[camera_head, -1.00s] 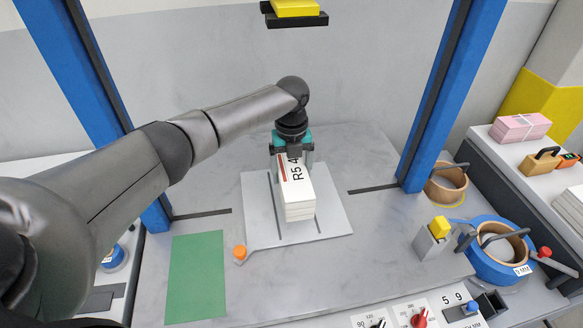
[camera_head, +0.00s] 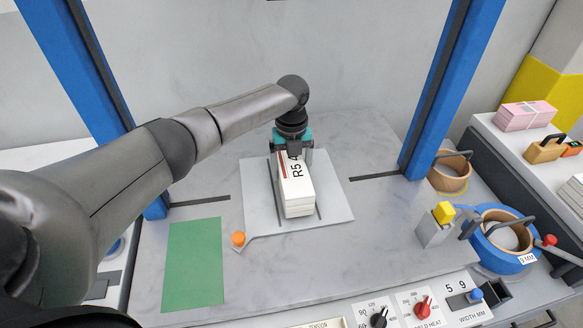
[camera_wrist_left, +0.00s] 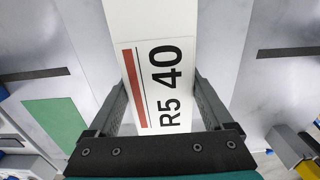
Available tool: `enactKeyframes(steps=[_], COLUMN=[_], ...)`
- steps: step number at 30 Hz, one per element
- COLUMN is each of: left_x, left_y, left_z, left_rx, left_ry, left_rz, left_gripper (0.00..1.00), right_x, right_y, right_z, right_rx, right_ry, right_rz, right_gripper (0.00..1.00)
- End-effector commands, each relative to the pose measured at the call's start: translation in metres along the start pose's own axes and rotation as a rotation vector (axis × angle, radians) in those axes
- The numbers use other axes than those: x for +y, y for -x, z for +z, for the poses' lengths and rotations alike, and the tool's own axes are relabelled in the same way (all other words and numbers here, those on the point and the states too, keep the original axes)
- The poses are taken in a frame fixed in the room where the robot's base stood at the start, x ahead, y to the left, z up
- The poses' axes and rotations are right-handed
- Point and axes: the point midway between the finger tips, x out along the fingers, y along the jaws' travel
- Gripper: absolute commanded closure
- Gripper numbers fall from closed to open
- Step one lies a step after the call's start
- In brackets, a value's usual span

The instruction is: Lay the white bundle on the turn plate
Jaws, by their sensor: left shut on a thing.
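The white bundle (camera_head: 296,190) is a stack of white paper with a label reading R5 40 and a red bar. It is over the light grey turn plate (camera_head: 334,199) in the middle of the table, lined up roughly along the plate. My left gripper (camera_head: 293,160) is shut on the bundle at its far end, one finger on each side. In the left wrist view the bundle (camera_wrist_left: 155,30) shows between the fingers. Whether its underside touches the plate is hard to tell. My right gripper is in no view.
An orange knob (camera_head: 238,238) is at the plate's front left corner. A green mat (camera_head: 194,262) lies left of it. Blue posts (camera_head: 440,90) stand at both sides. Tape rolls (camera_head: 500,240) and a yellow-topped block (camera_head: 440,222) are at right. Control dials (camera_head: 420,308) line the front.

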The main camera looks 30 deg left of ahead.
Motion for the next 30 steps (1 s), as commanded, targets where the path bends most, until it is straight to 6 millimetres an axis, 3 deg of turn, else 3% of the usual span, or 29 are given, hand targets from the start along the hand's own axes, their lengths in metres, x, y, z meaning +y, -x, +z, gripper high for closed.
enactKeyframes(steps=[19,20,24,30], left_x=[-0.002,-0.002,-0.001,0.001], left_y=[-0.009,-0.009,-0.009,-0.012], left_z=[0.001,0.001,0.001,-0.001], left_rx=[-0.003,-0.003,-0.002,0.002], left_ry=[-0.001,0.000,0.000,0.000], left_rz=[-0.005,-0.005,-0.004,0.003], left_gripper=[1.00,0.14,0.00,0.00], right_x=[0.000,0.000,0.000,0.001], right_y=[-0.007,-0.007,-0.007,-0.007], right_z=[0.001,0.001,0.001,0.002], right_rx=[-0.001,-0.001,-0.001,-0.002], right_ry=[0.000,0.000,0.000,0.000], right_rz=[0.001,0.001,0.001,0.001], right_gripper=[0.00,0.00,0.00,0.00])
